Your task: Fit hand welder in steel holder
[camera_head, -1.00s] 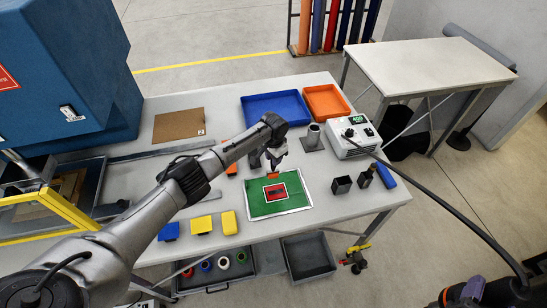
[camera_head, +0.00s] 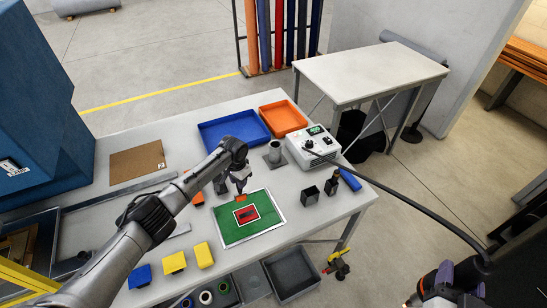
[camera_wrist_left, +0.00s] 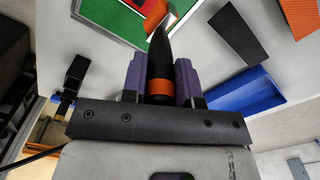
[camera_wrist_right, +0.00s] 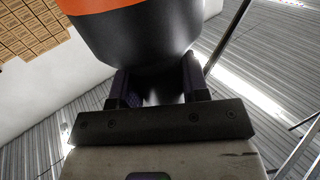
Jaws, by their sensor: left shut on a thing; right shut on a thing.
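The steel holder (camera_head: 274,156), a grey upright tube on a flat base, stands on the bench beside the white control unit. My left gripper (camera_head: 240,183) is shut on a black-handled tool with an orange band, also in the left wrist view (camera_wrist_left: 160,60). Its orange end (camera_head: 240,198) is over the far edge of a green sheet. In the right wrist view my right gripper (camera_wrist_right: 158,88) is shut on a thick black-and-orange body (camera_wrist_right: 140,40), which looks like the hand welder. In the head view my right gripper is at the lower right, beyond the bench; the welder is unclear there.
A black cable (camera_head: 415,206) runs from the white control unit (camera_head: 313,147) to the lower right. Blue (camera_head: 233,130) and orange (camera_head: 283,118) trays are behind the holder. Dark square cups (camera_head: 309,195) stand right of the green sheet (camera_head: 226,230). A side table (camera_head: 370,70) stands beyond.

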